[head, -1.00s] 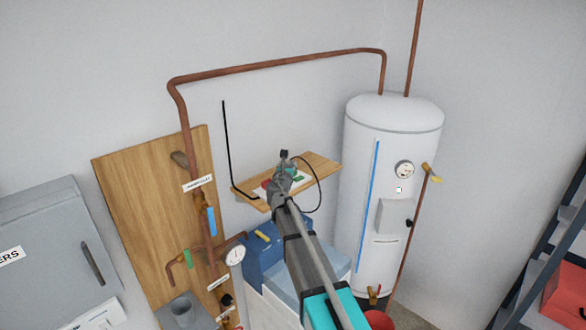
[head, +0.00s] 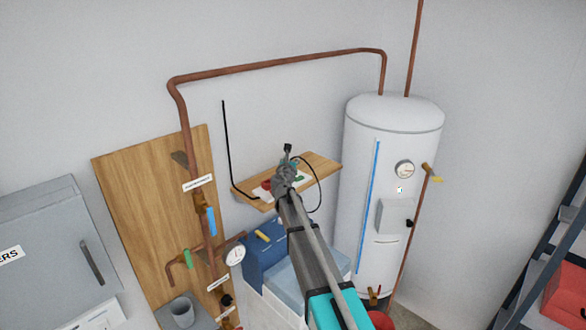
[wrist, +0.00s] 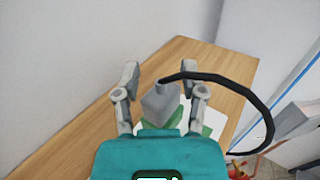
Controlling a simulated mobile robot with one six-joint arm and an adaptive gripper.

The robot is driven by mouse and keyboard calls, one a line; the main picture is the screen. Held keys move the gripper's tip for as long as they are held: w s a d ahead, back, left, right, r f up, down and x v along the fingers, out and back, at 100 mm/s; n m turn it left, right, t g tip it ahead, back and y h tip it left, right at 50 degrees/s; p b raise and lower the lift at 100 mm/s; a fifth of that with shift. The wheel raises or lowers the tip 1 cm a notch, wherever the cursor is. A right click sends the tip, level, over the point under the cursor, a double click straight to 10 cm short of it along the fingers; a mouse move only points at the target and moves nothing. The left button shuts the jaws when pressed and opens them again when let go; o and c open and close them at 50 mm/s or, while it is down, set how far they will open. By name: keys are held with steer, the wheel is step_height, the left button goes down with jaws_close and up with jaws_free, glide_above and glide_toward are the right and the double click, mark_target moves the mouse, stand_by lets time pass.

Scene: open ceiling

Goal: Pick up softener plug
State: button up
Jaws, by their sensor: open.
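The softener plug (wrist: 160,102) is a grey block with a black cable (wrist: 262,98) arching from its top to the right in the wrist view. My gripper (wrist: 164,82) is open, one finger on each side of the plug, with visible gaps between. The teal gripper body hides the plug's lower part. In the head view my gripper (head: 285,172) is over the wooden shelf (head: 322,165), and I cannot clearly tell the plug from the fingers there.
A white plate with green and red parts (head: 267,184) lies on the shelf. The wall is close behind. A white tank (head: 394,150) stands to the right. A blue unit (head: 262,252) is below, and a wooden board with copper pipes (head: 150,210) is at left.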

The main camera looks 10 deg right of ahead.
steer(key=shift+c, duration=0.2)
jaws_close()
steer(key=shift+r, duration=0.25)
stand_by(0.3)
step_height(320, 180, up, 10)
steer(key=p, duration=1)
steer(key=shift+f, duration=0.25)
stand_by(0.3)
steer(key=shift+s+a, duration=0.1)
steer(key=shift+a, duration=0.05)
steer(key=s+a, duration=0.6)
steer(key=a, duration=0.3)
steer(key=shift+s+f+b, duration=0.3)
steer(key=shift+f+b, duration=0.1)
